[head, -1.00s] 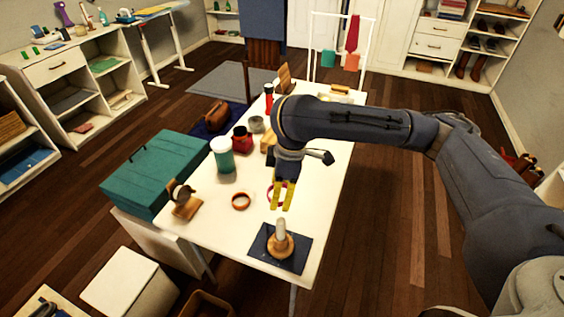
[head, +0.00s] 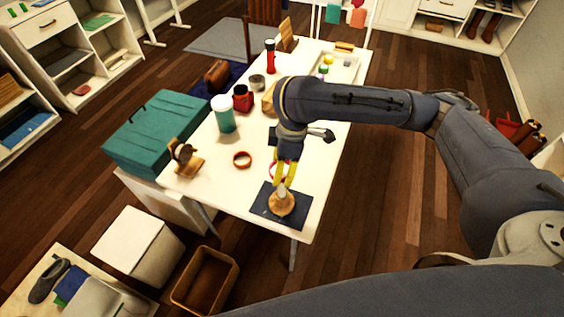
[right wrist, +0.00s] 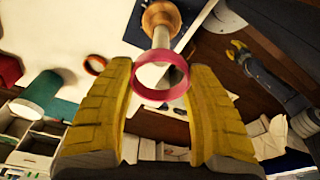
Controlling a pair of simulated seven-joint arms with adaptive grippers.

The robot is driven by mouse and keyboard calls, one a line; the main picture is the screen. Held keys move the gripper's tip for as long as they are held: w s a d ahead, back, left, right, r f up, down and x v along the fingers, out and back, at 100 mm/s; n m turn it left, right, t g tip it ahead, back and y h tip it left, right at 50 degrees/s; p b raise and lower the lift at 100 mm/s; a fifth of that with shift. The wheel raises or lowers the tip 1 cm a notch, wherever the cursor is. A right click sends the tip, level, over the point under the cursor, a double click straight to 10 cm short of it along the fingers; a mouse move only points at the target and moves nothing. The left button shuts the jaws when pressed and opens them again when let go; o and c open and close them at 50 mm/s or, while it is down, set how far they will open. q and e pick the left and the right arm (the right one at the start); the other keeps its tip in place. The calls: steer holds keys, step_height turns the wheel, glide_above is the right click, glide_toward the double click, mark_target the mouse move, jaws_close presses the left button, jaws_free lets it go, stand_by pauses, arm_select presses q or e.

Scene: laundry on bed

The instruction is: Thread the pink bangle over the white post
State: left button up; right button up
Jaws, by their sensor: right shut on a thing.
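The pink bangle (right wrist: 160,92) is between the yellow fingertips of my right gripper (right wrist: 160,85), which is shut on it. In the head view, the bangle (head: 273,170) shows beside the fingers (head: 285,172). The white post (head: 282,190) stands upright on a round wooden base (head: 281,205), just below the fingertips. In the right wrist view, the post (right wrist: 161,38) runs from its base (right wrist: 160,14) toward the bangle's opening. I cannot tell whether its tip is inside the ring. My left gripper (right wrist: 238,50) shows small in the right wrist view; its opening is unclear.
The base stands on a dark blue mat (head: 262,208) at the near end of the white table (head: 215,190). An orange-brown ring (head: 242,159), a wooden stand (head: 187,165), a teal-and-white jar (head: 224,118) and a red mug (head: 242,98) are farther left and back. A teal case (head: 155,138) adjoins the table.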

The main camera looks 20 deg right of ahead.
steer(key=shift+f, duration=2.45)
steer(key=o, duration=1)
steer(key=shift+s+d+r, duration=0.1)
steer(key=shift+d+r, duration=0.2)
steer(key=shift+r, duration=1.65)
steer(key=shift+s+d+r, duration=0.1)
steer(key=shift+d+r, duration=0.15)
steer(key=shift+r, duration=1.7)
steer(key=shift+s+d+r, duration=0.1)
steer(key=shift+d+r, duration=0.2)
steer(key=shift+r, duration=1.65)
steer(key=shift+w, duration=0.1)
